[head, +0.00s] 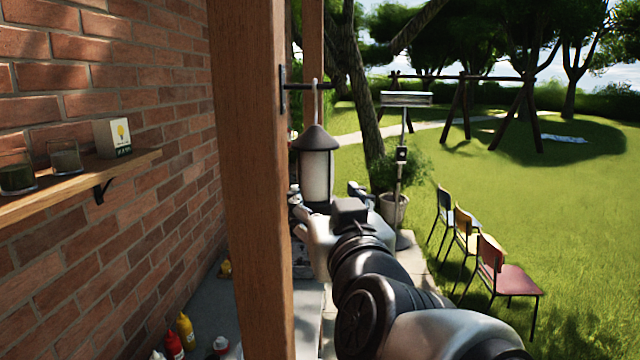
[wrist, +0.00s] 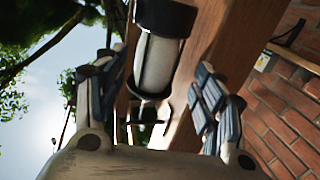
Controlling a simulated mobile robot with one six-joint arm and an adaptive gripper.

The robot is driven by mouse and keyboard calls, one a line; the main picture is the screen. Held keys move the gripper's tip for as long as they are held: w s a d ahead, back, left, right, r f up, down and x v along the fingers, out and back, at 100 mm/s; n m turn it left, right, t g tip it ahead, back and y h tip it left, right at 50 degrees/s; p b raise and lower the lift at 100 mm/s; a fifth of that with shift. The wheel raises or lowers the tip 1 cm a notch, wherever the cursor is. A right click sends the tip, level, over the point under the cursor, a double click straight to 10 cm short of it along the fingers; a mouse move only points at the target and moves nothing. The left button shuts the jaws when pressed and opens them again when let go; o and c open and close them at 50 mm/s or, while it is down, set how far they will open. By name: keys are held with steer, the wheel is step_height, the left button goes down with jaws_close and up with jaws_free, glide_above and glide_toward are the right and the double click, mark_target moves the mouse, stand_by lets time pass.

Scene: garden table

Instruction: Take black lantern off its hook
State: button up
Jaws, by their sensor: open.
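The black lantern (head: 317,172) has a dark conical top and a pale glass body. It hangs upright by a light loop from the dark hook (head: 310,86) on the wooden post. My gripper (head: 330,202) is open at the lantern's lower part, and partly hides its base. In the wrist view the lantern (wrist: 160,62) appears between the two spread fingers of my gripper (wrist: 156,80), with the dark hook bar (wrist: 148,122) beyond it. I cannot tell whether either finger touches the lantern.
The wooden post (head: 250,180) stands close to the left of the lantern. A brick wall with a wooden shelf (head: 80,185) holding two glass jars and a small box is further left. Bottles (head: 185,332) stand below. Chairs (head: 495,265) and a potted plant (head: 393,208) are to the right.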

mark_target(335, 162)
steer(key=p+x, duration=0.2)
steer(key=x, duration=0.8)
steer(key=shift+w+r, duration=0.2)
steer(key=shift+w, duration=0.1)
steer(key=shift+s+r, duration=0.1)
steer(key=shift+s, duration=0.1)
steer(key=shift+c, duration=0.3)
steer(key=shift+w, duration=0.1)
steer(key=c, duration=1)
steer(key=shift+r, duration=0.1)
steer(key=shift+r, duration=0.5)
step_height(335, 162, up, 3)
steer(key=shift+f, duration=0.2)
steer(key=d+b, duration=0.1)
steer(key=d, duration=0.1)
steer(key=d+b, duration=0.1)
steer(key=shift+d+f+b, duration=0.1)
steer(key=shift+f+b, duration=0.15)
steer(key=shift+b, duration=0.1)
steer(key=d+p, duration=0.4)
steer(key=d, duration=1.1)
steer(key=shift+s, duration=0.35)
